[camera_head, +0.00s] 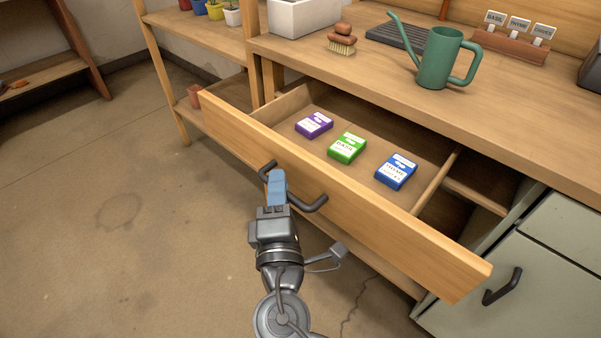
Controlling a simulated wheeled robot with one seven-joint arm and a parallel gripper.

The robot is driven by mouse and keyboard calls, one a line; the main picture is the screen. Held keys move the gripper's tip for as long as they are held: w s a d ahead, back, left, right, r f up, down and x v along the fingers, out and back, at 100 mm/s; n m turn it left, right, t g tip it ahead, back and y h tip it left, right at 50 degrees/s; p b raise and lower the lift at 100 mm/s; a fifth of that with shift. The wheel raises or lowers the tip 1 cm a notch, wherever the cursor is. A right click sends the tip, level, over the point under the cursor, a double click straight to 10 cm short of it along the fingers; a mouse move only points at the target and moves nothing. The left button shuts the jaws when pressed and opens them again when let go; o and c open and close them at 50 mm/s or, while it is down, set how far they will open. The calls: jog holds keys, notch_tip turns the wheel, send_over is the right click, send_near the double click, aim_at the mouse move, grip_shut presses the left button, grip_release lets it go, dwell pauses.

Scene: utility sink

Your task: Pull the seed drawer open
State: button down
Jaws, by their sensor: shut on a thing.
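The seed drawer (400,243) is a wooden drawer under the bench, and it stands well open. Its dark bar handle (312,205) is on the front panel. My gripper (278,185) is shut on the handle near its left half, and its blue fingertips hide part of the bar.
A green watering can (440,62), a brush (342,43) and a label holder (508,46) stand on the wooden bench top (370,72). A grey-green cabinet (530,285) with a dark handle is at the lower right. The floor (120,230) at left is clear.

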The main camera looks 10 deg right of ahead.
jog(key=shift+s+a+f, duration=0.1)
jog(key=shift+s+a, duration=0.6)
jog(key=shift+a, duration=0.3)
jog(key=c, duration=1.2)
grip_release()
jog(key=shift+o, duration=0.2)
jog(key=s+a+f, duration=0.1)
jog(key=s, duration=0.6)
jog(key=shift+s+b, duration=0.35)
